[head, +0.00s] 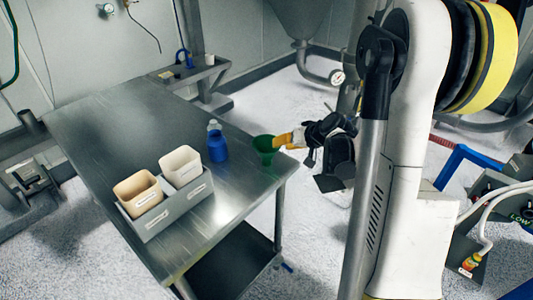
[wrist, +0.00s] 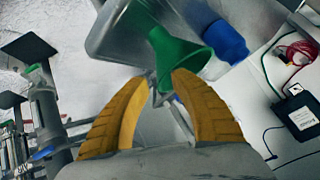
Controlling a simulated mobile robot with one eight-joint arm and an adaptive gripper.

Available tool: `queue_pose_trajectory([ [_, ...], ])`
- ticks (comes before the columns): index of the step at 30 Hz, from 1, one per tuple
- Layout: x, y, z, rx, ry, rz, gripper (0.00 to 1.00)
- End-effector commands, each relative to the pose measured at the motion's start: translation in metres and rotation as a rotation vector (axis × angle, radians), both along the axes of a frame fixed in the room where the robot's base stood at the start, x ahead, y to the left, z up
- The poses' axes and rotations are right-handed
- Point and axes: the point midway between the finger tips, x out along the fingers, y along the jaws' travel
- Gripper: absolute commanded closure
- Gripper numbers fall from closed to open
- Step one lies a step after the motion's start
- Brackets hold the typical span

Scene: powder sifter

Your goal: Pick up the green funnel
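The green funnel (head: 265,146) stands near the right edge of the metal table, its wide mouth upward in the head view. It also shows in the wrist view (wrist: 174,46), just beyond my fingertips. My gripper (head: 280,141) reaches in from the right, with its yellow fingers close beside the funnel.
A blue bottle (head: 217,148) stands left of the funnel on the table (head: 120,127). A grey holder (head: 172,213) with a tan bin (head: 138,193) and a cream bin (head: 181,166) is at the near side. The table's far left part is clear.

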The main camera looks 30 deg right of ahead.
Motion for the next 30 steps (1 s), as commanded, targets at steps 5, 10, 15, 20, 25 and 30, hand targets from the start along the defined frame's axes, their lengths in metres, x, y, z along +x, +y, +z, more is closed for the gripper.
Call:
queue_pose_trajectory([
  [5,0.023,0.005,-0.022,0.001,0.000,0.002,0.72],
  [10,0.031,0.007,-0.028,0.000,-0.001,0.001,0.72],
  [15,0.031,0.007,-0.027,-0.001,0.000,0.001,0.72],
  [20,0.031,0.007,-0.027,-0.001,0.000,0.001,1.00],
  [25,0.031,0.007,-0.027,-0.001,0.000,0.001,1.00],
  [30,0.031,0.007,-0.027,0.000,-0.001,0.001,1.00],
])
